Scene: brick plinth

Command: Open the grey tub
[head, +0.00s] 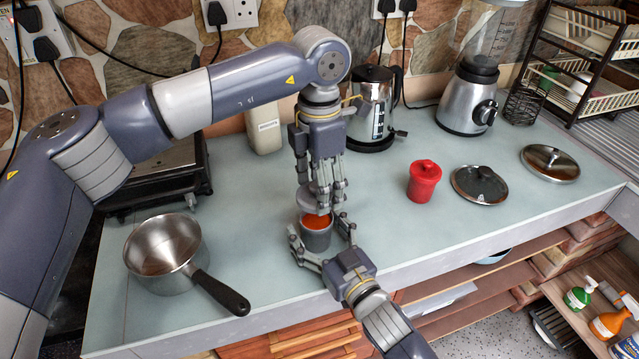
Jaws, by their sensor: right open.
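The grey tub (317,238) stands upright near the front edge of the counter, with orange contents showing in its open top. Its grey lid (308,202) is above the tub, apart from the rim at least on the near side. My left gripper (320,199) points down from above, its fingers shut on the lid; the fingers partly hide the lid. My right gripper (320,238) comes in from the front, its open fingers on either side of the tub. Whether they touch the tub is unclear.
A saucepan (163,250) with a black handle sits left on the counter (400,240). A red lidded pot (424,181) and two pan lids (479,185) (550,163) lie right. A kettle (372,107), blender (469,97) and cream container (263,130) stand behind.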

